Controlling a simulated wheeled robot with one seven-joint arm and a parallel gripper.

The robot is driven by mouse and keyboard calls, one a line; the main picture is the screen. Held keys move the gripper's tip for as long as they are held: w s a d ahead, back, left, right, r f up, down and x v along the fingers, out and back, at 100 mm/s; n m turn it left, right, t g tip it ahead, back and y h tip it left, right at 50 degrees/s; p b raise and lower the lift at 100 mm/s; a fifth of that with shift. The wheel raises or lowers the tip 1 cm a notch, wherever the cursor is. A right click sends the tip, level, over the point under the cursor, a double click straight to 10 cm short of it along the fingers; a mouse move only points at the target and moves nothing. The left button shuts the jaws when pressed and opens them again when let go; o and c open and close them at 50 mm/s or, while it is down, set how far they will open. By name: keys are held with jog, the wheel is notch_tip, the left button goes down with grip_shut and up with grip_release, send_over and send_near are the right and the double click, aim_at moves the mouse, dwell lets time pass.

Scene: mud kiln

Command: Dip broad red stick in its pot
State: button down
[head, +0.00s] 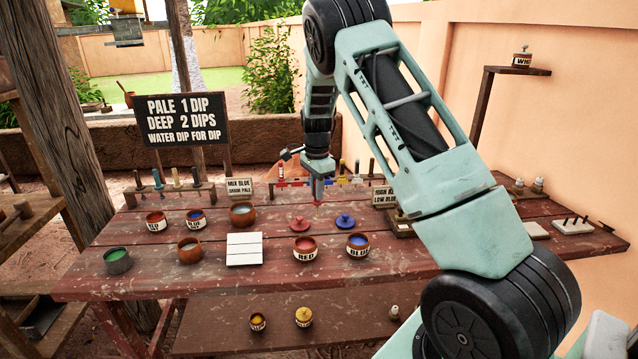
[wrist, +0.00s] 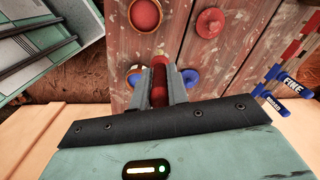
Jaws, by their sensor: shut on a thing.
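My gripper (head: 318,178) hangs pointing down above the table, behind the red pot and its lids. In the wrist view, my gripper (wrist: 160,78) is shut on a red stick (wrist: 158,94). The stick's lower end and any label on it are not clear. The pot marked RED (head: 305,254) stands uncovered near the table's front, with red paint inside. It also shows at the top of the wrist view (wrist: 145,14), apart from the stick.
A red lid (head: 299,225) and a blue lid (head: 345,221) lie behind the red pot and the blue pot (head: 358,249). A white slatted board (head: 244,249) lies left of the red pot. Small signs, including one about blue mixing (head: 239,187), and stick racks line the back.

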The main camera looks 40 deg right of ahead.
jog(key=s+a+f+n, duration=0.6)
jog(key=a+f+n, duration=0.1)
jog(key=a+n, duration=0.3)
jog(key=s+a+f+n, duration=0.7)
jog(key=a+n, duration=0.3)
jog(key=a, duration=0.2)
jog(key=shift+n, duration=0.3)
